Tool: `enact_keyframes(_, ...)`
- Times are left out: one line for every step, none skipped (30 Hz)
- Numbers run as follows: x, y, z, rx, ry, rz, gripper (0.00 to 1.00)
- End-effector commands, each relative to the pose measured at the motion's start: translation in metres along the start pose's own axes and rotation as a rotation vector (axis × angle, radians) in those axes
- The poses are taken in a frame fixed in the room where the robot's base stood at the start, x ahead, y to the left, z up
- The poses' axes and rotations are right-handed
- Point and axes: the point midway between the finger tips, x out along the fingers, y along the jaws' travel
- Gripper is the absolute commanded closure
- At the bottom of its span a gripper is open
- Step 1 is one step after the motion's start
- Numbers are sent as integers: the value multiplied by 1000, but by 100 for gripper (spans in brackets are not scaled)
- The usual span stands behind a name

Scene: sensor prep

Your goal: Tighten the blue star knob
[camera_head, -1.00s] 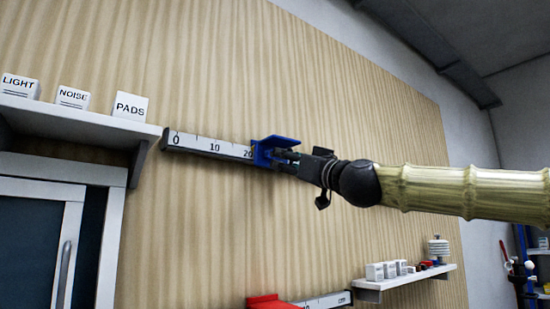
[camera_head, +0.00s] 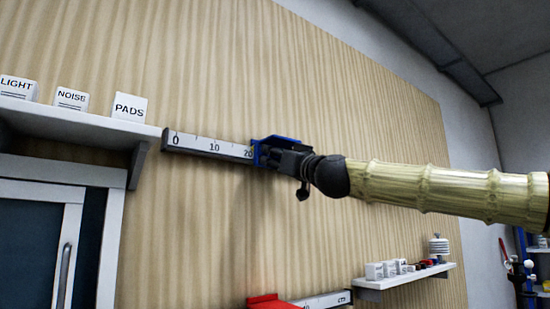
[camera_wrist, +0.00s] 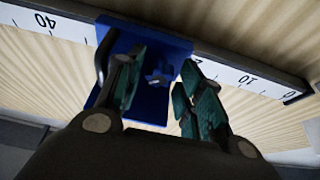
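The blue star knob (camera_wrist: 158,78) shows in the wrist view on the face of a blue slider block (camera_wrist: 150,106). The slider sits on a white ruled rail (camera_head: 208,146) on the wood-panelled wall, by the 20 mark in the head view. My gripper (camera_wrist: 163,70) is open, one teal-padded finger on each side of the knob, with gaps visible between pads and knob.
A shelf (camera_head: 80,122) with LIGHT, NOISE and PADS blocks is at left, above a cabinet (camera_head: 80,205). A lower right shelf (camera_head: 405,280) holds small boxes and a stacked white object. A red part (camera_head: 272,301) and another rail lie below. The wall around the slider is clear.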

Motion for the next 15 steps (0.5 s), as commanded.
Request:
enact_keyframes(0,0,0,0,0,0,78)
enact_keyframes(0,0,0,0,0,0,84)
enact_keyframes(0,0,0,0,0,0,91)
enact_keyframes(0,0,0,0,0,0,96)
enact_keyframes(0,0,0,0,0,0,96)
enact_keyframes(0,0,0,0,0,0,96)
enact_keyframes(0,0,0,1,0,1,96)
enact_keyframes(0,0,0,3,0,1,96)
enact_keyframes(0,0,0,9,0,4,96)
enact_keyframes(0,-1,0,17,0,7,96)
enact_keyframes(0,-1,-1,26,0,11,96)
enact_keyframes(0,-2,-1,44,0,19,96)
enact_keyframes(0,-2,-1,58,-1,25,96)
enact_keyframes(0,-3,-1,75,-1,32,96)
enact_keyframes(0,-3,-1,99,-1,42,96)
